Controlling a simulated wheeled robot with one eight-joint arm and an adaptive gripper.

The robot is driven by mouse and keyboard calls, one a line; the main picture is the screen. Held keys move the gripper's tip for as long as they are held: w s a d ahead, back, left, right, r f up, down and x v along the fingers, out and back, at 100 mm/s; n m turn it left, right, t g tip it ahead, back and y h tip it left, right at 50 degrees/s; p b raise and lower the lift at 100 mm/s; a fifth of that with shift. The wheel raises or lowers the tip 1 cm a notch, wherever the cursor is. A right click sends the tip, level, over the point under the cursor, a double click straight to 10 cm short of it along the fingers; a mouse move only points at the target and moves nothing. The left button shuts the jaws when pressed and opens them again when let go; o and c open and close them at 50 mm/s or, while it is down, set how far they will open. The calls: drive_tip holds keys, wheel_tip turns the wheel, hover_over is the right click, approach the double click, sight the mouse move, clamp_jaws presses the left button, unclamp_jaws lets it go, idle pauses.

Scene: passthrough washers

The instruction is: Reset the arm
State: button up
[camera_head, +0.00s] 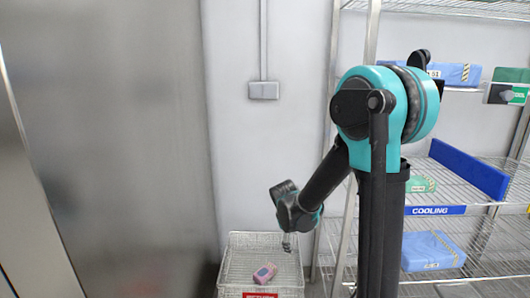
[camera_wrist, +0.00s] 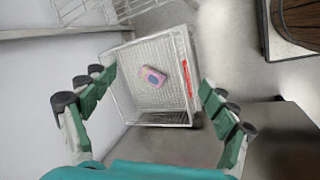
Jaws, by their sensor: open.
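My arm, teal and black, stands in the head view and bends down to the left. My gripper shows in the wrist view (camera_wrist: 155,110) with its green and grey fingers spread wide apart, open and empty. In the head view its fingers are mostly hidden behind the wrist. Below it is a wire basket (camera_head: 238,272), also seen in the wrist view (camera_wrist: 125,98). A small pink and purple item (camera_head: 264,273) lies inside the basket, apart from the fingers; it also shows in the wrist view (camera_wrist: 153,76).
A wire shelf rack stands at the right, with a COOLING label (camera_head: 435,210), a blue package (camera_head: 430,252), a green package (camera_head: 420,184) and a blue divider (camera_head: 468,170). A large metal surface (camera_head: 110,120) fills the left. The pale wall behind has a switch box (camera_head: 263,90).

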drive_tip(key=s+d+m+y, duration=0.1)
drive_tip(key=s+d+m, duration=0.3)
drive_tip(key=s, duration=0.6)
drive_tip(key=s+d+m+y, duration=0.1)
drive_tip(key=s+d+m, duration=0.3)
drive_tip(key=s+m, duration=0.3)
drive_tip(key=s, duration=0.2)
drive_tip(key=shift+s+m+y, duration=0.3)
drive_tip(key=shift+s, duration=0.1)
